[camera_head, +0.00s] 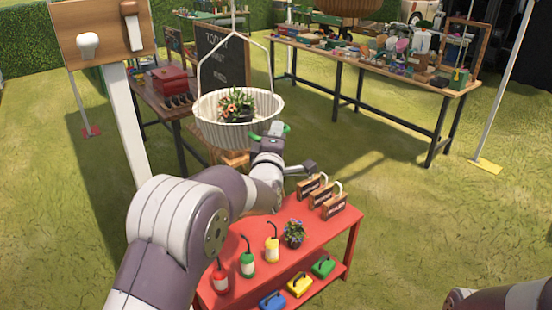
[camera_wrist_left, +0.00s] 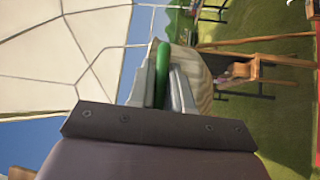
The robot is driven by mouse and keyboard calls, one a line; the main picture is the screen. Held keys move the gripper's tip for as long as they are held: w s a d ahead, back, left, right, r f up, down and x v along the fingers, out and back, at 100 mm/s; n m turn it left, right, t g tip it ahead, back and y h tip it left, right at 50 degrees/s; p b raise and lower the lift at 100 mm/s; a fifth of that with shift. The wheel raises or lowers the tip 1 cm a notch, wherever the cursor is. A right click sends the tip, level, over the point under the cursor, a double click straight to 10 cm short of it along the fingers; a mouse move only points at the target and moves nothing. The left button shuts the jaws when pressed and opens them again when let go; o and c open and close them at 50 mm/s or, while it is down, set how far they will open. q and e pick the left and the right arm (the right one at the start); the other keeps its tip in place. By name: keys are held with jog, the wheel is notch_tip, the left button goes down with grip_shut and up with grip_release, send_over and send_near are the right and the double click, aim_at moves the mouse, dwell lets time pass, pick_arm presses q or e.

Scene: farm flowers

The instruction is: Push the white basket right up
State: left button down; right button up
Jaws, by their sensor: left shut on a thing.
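The white basket (camera_head: 215,128) hangs from a white frame in the upper middle of the head view, with a potted orange-flowered plant (camera_head: 237,106) in it. My left gripper (camera_head: 270,137) is at the basket's lower right front side. In the left wrist view, my left gripper (camera_wrist_left: 162,85) is shut on a green handle (camera_wrist_left: 162,74), with the ribbed pale side of the basket (camera_wrist_left: 194,75) just behind it. The handle's join to the basket is partly hidden by the fingers. My right gripper is out of view; only part of my right arm shows at the lower right.
A red table (camera_head: 340,240) below holds several bottles, a flower pot (camera_head: 293,233) and small signs. A white post with a wooden board (camera_head: 105,35) stands left. A chalkboard (camera_head: 222,60) is behind the basket. A long cluttered table (camera_head: 440,90) stands at the back right. Grass is open at right.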

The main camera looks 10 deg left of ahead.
pick_arm(q)
notch_tip(320, 180, up, 32)
jog(key=p, duration=1.2)
jog(key=shift+s, duration=0.1)
jog(key=c, duration=1.1)
grip_release()
jog(key=shift+c, duration=0.2)
jog(key=shift+f, duration=0.1)
jog(key=shift+f, duration=0.1)
